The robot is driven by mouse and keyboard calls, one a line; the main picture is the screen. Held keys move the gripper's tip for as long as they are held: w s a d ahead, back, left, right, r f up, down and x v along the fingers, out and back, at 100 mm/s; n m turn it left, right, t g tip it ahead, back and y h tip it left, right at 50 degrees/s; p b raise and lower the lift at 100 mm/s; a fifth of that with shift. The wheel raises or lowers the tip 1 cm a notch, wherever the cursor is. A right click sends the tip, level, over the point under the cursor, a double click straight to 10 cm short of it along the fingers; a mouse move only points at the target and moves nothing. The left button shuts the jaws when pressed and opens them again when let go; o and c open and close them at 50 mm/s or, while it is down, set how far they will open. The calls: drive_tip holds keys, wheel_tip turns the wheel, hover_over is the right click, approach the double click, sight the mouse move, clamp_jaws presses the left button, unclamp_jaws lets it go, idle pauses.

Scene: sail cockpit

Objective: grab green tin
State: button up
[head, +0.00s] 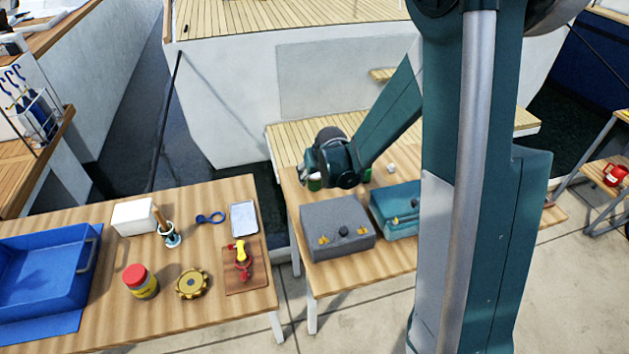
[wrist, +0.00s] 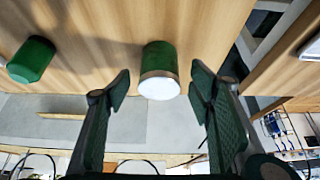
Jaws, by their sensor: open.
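A green tin (wrist: 159,60) with a pale end shows ahead of the fingertips in the wrist view, centred in the gap between them. My gripper (wrist: 160,86) is open, with one finger on each side of that gap and nothing held. In the head view my gripper (head: 316,172) is low over the far left part of the middle table, behind the grey case. A small green patch (head: 314,184) shows just below it, mostly hidden. A second green object (wrist: 31,60), with flat facets, lies to the left in the wrist view.
A grey case (head: 337,228) and a teal case (head: 397,210) stand on the middle table (head: 375,264) in front of my gripper. The left table holds a blue tray (head: 40,270), a red-lidded jar (head: 140,281) and several small things.

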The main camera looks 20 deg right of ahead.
drive_tip(key=shift+b+x, duration=0.4)
drive_tip(key=shift+x, duration=1.5)
drive_tip(key=shift+c, duration=0.3)
drive_tip(key=c, duration=1)
